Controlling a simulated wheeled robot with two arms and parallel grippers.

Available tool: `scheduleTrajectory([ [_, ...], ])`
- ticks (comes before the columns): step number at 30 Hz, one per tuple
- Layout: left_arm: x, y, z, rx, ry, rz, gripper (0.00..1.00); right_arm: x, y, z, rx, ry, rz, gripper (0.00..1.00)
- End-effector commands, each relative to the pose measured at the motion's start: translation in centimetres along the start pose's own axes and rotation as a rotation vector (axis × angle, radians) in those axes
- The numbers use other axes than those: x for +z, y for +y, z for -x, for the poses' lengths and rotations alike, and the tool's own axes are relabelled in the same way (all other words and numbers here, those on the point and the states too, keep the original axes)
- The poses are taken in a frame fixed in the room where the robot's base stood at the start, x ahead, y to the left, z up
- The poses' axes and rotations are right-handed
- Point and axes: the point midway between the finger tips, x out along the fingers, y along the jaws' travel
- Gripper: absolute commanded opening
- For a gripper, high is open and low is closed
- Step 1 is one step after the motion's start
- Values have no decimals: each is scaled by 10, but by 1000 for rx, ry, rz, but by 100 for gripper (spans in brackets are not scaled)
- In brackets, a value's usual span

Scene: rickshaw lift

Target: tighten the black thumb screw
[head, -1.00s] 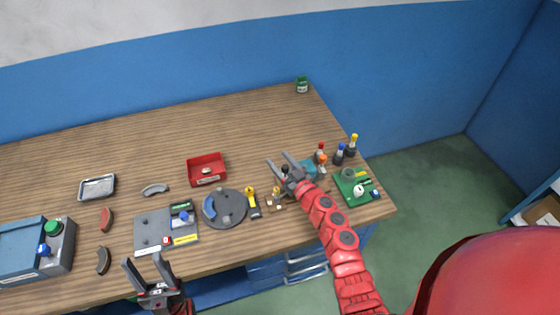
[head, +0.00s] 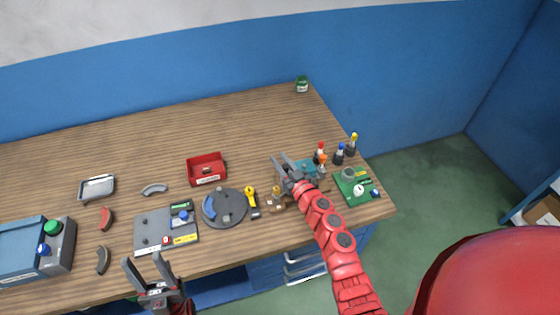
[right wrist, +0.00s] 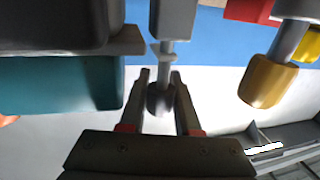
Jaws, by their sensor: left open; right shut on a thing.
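The black thumb screw (right wrist: 160,99) shows in the right wrist view as a dark rounded knob on a thin grey shank. My right gripper (right wrist: 162,75) has a finger on each side of it and is shut on it. In the head view my right gripper (head: 282,157) is over the right part of the bench, beside a teal fixture (head: 307,166). The screw is hidden by the gripper there. The teal fixture also fills the left of the right wrist view (right wrist: 60,85). My left gripper (head: 149,273) is open and empty at the bench's front edge.
A brass-coloured knob (right wrist: 267,83) hangs close to my right gripper. Several capped bottles (head: 339,153) and a green board (head: 356,187) stand to the right. A round grey plate (head: 225,216) and red bin (head: 207,180) lie to the left.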

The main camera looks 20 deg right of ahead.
Motion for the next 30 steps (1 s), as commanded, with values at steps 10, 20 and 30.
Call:
scheduleTrajectory([
  [10, 6, 2, 34, 0, 0, 0, 50, 8, 4, 1, 243, 5, -6, 0],
  [20, 21, 6, 122, 0, 0, 0, 50, 15, 12, 3, 498, 7, -7, 0],
  [30, 36, 11, 215, 0, 0, 0, 50, 11, 18, 7, 713, 6, -5, 0],
])
